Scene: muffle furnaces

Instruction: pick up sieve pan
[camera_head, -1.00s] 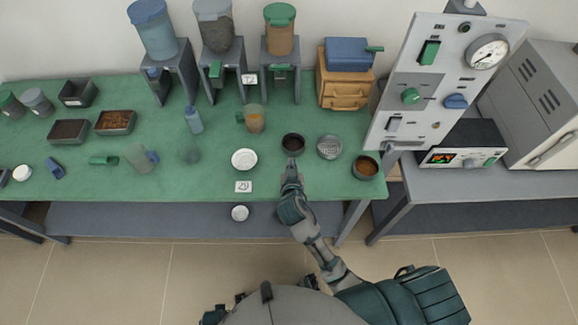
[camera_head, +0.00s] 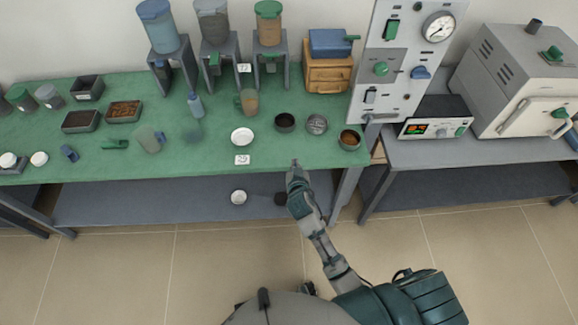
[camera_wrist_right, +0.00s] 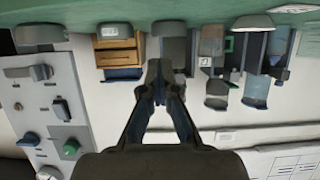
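A round mesh-faced sieve pan (camera_head: 317,124) sits near the front right of the green table, beside a dark round pan (camera_head: 285,122). My right gripper (camera_head: 295,165) is by the table's front edge, short of both and apart from them. In the right wrist view, the fingers of my right gripper (camera_wrist_right: 161,72) meet at their tips with nothing visible held. Grey vessels show edge-on along the tabletop there; which one is the sieve pan I cannot tell. My left gripper is out of view.
A bowl of brown material (camera_head: 349,140) stands right of the sieve pan, near the table corner. A white dish (camera_head: 242,137) is to the left. A control panel (camera_head: 400,60) and furnace (camera_head: 520,80) stand at right. The front strip of the green table is fairly clear.

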